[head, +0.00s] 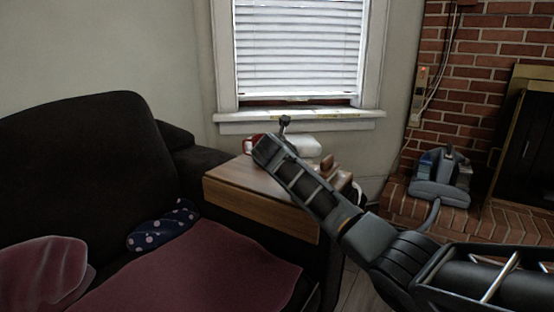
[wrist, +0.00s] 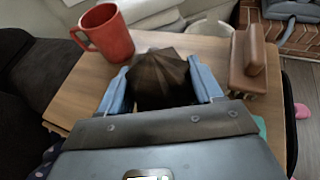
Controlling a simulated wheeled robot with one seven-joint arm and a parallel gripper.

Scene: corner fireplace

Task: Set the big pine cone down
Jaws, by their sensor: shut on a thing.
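The big pine cone (wrist: 160,80) shows in the wrist view as a dark brown, ridged, faceted lump. My gripper (wrist: 160,84) is shut on it, with one blue finger against each side. It is over the wooden side table (wrist: 72,100), and I cannot tell whether the cone's underside touches the top. In the head view my gripper end (head: 268,150) is over the same table (head: 255,200), and the arm hides the cone there.
A red mug (wrist: 104,32) stands left of the cone on the table. A brown wooden object (wrist: 248,62) stands to the right. White items (head: 305,145) lie behind. The dark sofa (head: 80,150) adjoins the table at left. Bare tabletop shows beside the cone.

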